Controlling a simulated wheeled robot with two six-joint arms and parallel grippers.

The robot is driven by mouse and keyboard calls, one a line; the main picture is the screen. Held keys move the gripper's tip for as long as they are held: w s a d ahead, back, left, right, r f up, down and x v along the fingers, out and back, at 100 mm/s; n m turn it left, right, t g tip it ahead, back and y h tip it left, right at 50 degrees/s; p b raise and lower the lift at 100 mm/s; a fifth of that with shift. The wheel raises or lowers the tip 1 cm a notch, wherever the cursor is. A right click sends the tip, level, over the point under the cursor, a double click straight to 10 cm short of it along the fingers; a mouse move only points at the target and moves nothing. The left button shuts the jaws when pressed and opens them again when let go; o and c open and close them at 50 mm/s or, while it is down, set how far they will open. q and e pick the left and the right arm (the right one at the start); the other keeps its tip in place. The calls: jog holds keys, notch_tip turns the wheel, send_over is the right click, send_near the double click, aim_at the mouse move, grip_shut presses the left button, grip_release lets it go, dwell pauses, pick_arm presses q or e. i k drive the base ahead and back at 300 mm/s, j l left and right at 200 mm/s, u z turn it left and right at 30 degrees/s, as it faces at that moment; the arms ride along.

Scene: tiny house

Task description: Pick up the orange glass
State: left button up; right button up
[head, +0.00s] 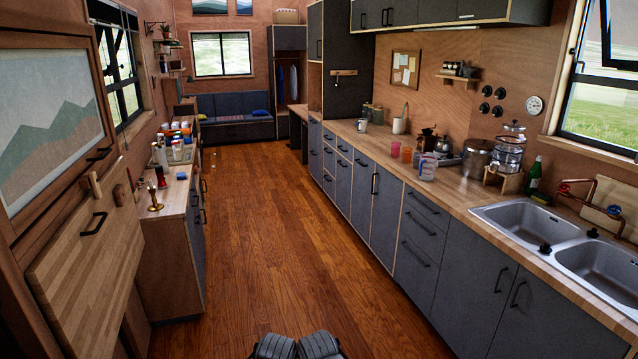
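A small orange glass (395,149) stands upright on the long wooden counter (455,190) on the right. A pinkish glass (407,154) and a reddish one (416,159) stand close beside it, toward the front. I see no gripper fingers in the head view, so I cannot tell how my grippers stand. Two dark grey parts at the bottom middle look like parts of my own body. Nothing hides the orange glass.
A double sink (530,220) is at the right front. The left counter (178,194) holds cups and bottles. The wooden floor (270,230) between is clear.

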aim_at(407, 155)
jog(key=i, duration=1.85)
jog(key=i+z, duration=0.1)
jog(key=i, duration=0.8)
jog(key=i+j+z, duration=0.15)
jog(key=i, duration=0.75)
jog(key=i+j+z, duration=0.2)
jog(key=i+z, duration=0.15)
jog(key=i, duration=0.15)
jog(key=i+j+z, duration=0.35)
jog(key=i, duration=0.1)
